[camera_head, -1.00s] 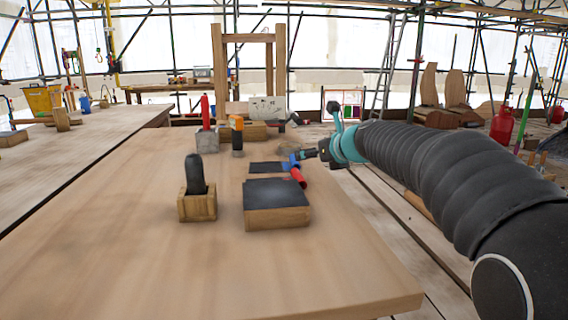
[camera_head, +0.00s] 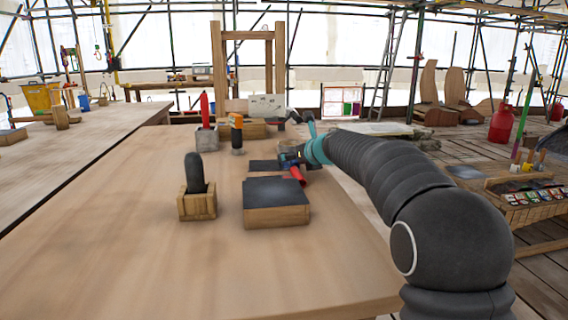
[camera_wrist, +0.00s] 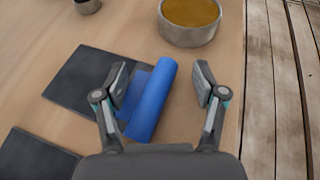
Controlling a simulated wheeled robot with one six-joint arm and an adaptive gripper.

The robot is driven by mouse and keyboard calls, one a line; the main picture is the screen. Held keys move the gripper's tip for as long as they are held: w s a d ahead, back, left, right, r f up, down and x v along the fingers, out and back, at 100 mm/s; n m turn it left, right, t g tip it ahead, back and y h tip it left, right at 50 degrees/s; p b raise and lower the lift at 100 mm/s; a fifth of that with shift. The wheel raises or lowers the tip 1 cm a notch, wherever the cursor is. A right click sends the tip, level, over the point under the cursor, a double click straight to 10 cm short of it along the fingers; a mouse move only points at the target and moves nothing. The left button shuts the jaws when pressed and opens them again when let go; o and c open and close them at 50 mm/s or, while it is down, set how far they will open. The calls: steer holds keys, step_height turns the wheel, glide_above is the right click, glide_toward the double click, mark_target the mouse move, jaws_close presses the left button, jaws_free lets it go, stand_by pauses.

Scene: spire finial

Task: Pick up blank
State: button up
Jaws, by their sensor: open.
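My gripper (camera_wrist: 162,78) is open, with one finger on each side of the cylinder. The left finger looks close to it, and a gap shows on the right. I cannot tell whether either finger touches it.
A dark-topped wooden block (camera_head: 276,215) and a black cylinder in a wooden holder (camera_head: 197,205) stand nearer. An orange-topped tool (camera_head: 236,130) and a grey box (camera_head: 206,139) stand behind. A metal bowl (camera_wrist: 190,36) lies beyond the cylinder. The near tabletop is clear.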

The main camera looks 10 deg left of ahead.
jaws_close()
stand_by(0.4)
